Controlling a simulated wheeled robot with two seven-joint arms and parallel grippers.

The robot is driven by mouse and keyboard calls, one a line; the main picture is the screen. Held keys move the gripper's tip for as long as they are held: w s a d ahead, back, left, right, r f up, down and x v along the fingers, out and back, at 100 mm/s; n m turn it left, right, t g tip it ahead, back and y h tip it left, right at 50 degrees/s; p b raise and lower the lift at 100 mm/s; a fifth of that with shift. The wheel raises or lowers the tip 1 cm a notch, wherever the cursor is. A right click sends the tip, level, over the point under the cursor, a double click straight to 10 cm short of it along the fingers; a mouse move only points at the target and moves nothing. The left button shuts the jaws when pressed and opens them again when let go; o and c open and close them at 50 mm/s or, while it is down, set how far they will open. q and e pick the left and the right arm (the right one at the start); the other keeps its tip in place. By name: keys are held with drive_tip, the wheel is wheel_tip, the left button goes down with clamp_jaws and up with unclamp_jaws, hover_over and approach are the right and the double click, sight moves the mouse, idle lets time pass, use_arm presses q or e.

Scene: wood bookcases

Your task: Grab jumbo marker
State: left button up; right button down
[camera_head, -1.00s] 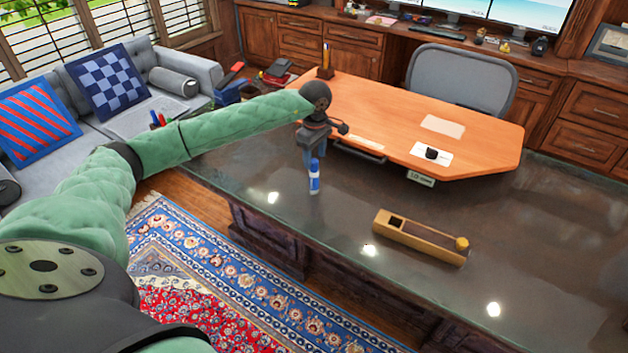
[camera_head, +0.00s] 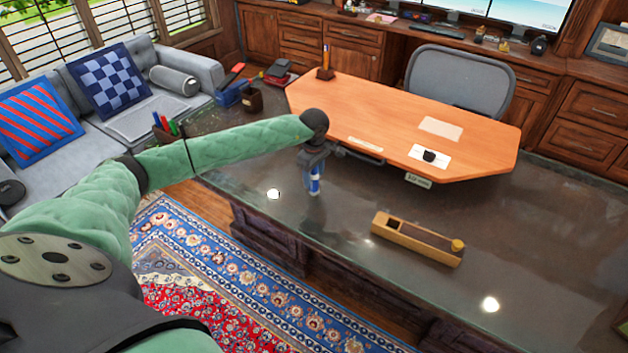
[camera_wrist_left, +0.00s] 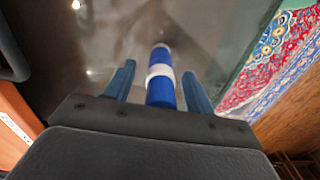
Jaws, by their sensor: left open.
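The jumbo marker (camera_head: 315,183) is a blue and white cylinder standing upright on the dark glossy desk top. It also shows in the left wrist view (camera_wrist_left: 160,80), lying between the two blue fingers. My left gripper (camera_head: 314,174) points down over the marker's upper part, with its fingers on either side. In the left wrist view my left gripper (camera_wrist_left: 157,85) is open, with a gap between each finger and the marker. The gripper hides the marker's top in the head view. My right gripper is not in view.
A long yellow-brown wooden box (camera_head: 418,239) lies on the desk (camera_head: 520,225) to the right of the marker. A pen holder (camera_head: 175,135) is at the left. The desk around the marker is clear.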

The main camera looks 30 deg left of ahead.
use_arm(q)
drive_tip(key=shift+f, duration=0.25)
drive_tip(key=shift+c, duration=0.2)
drive_tip(key=c, duration=1)
drive_tip(key=shift+r, duration=0.1)
